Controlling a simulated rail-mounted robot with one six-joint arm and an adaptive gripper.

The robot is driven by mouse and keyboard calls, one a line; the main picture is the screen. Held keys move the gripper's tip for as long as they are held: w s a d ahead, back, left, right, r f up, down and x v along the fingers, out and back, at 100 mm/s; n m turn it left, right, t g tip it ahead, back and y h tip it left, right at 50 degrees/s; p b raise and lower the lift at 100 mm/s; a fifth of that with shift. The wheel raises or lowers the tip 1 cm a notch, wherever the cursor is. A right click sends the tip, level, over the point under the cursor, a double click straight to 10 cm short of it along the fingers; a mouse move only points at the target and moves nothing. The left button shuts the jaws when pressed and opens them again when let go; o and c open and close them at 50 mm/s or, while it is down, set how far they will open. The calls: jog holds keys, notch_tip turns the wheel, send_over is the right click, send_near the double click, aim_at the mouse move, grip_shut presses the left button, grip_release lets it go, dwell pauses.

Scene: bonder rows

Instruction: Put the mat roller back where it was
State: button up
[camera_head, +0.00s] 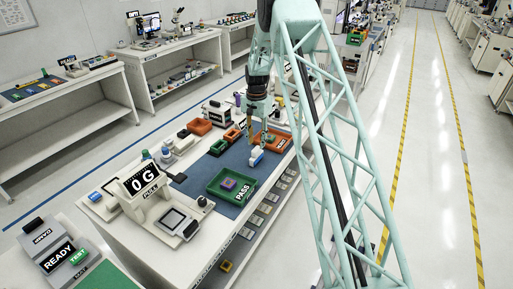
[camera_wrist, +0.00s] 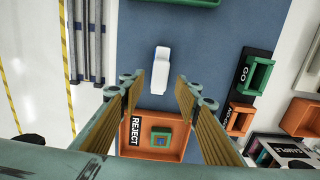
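The mat roller (camera_wrist: 161,70) appears to be the small white piece with a narrow end, lying on the blue work mat (camera_wrist: 215,60). In the head view a white piece with a blue part (camera_head: 257,155), likely the same roller, lies on the mat (camera_head: 205,170) beside an orange tray. My gripper (camera_wrist: 159,86) is open, with its two ribbed fingers apart and nothing between them. In the wrist view the roller shows between and beyond the fingertips. In the head view my gripper (camera_head: 257,132) is above the mat, close to the roller.
The orange REJECT tray (camera_wrist: 178,145) holds a green-and-blue part. The green PASS tray (camera_head: 212,184) holds a purple part. Small GO green (camera_wrist: 258,75) and orange (camera_wrist: 238,118) bins stand along the mat's side. The mat between PASS tray and roller is clear.

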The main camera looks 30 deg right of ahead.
notch_tip(320, 180, up, 6)
dwell(0.5)
dwell(0.4)
jog(key=shift+r, duration=0.1)
